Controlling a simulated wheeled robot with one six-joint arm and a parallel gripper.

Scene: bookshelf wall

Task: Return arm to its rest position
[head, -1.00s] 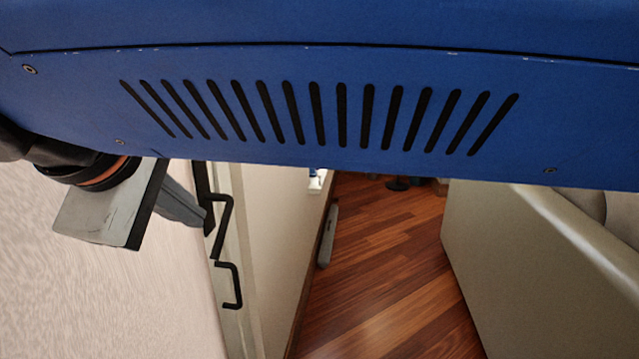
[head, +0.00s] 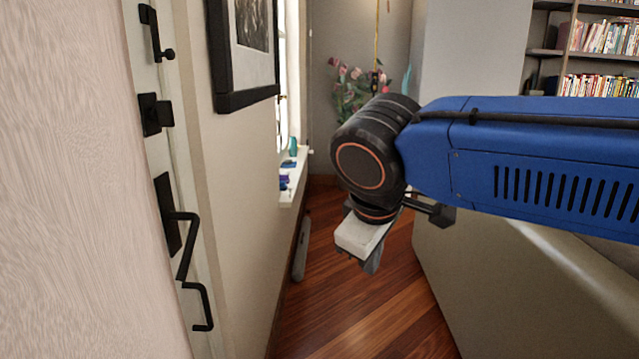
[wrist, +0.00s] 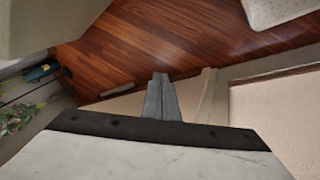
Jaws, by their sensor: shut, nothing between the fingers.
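My gripper (head: 372,262) hangs from the end of my blue arm, right of centre in the head view, pointing down over the wooden floor. In the wrist view its two grey fingers (wrist: 161,98) lie side by side, shut and empty. In the head view the fingers are partly hidden behind the pale gripper body. The gripper touches nothing that I can see.
A door with black handles (head: 185,240) stands at the left, beside a wall with a framed picture (head: 245,45). A pale sofa-like piece (head: 490,285) lies at the right, below my arm. Wooden floor (head: 345,310) is clear between. Bookshelves (head: 600,50) and flowers (head: 355,90) are behind.

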